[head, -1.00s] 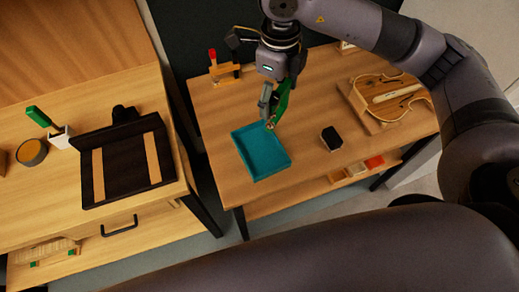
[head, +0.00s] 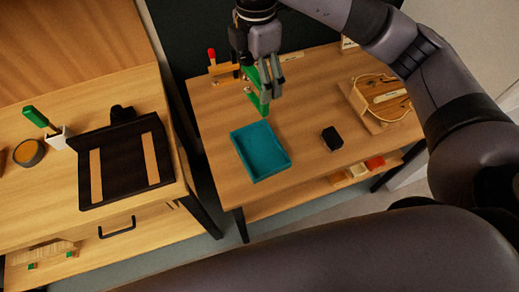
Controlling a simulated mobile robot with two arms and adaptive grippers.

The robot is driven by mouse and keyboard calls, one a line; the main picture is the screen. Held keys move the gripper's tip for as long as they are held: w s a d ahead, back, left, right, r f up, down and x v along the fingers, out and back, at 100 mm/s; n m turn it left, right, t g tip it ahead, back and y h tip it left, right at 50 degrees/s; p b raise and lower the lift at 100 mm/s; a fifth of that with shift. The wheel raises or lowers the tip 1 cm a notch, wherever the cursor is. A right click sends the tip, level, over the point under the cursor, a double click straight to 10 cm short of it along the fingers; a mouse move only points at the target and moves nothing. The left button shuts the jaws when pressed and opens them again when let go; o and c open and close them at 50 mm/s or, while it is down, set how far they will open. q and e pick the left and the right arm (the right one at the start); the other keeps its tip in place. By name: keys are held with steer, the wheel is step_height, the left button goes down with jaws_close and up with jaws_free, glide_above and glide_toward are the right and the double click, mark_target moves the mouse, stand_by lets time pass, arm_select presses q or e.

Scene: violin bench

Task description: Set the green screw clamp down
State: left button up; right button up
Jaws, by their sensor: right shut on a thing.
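My right gripper (head: 257,78) comes down from the top of the head view and is shut on the green screw clamp (head: 264,101). The clamp hangs roughly upright with its green end down, just behind the teal tray's far edge in the picture. I cannot tell whether its lower end touches the table (head: 310,90). The gripper's fingers hide part of the clamp. My left gripper is not in view.
The teal tray (head: 283,161) looks empty. An orange clamp with a red handle (head: 212,55) stands close left of my gripper. A black block (head: 331,138) and a violin body (head: 390,96) on a board lie to the right. Bare table lies between.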

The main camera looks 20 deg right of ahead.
steer(key=shift+a+f+m, duration=0.1)
steer(key=shift+f+m, duration=0.05)
steer(key=shift+m, duration=0.15)
step_height(320, 180, down, 19)
steer(key=shift+f, duration=0.3)
steer(key=shift+f, duration=0.2)
steer(key=o, duration=1.2)
steer(key=shift+r, duration=0.1)
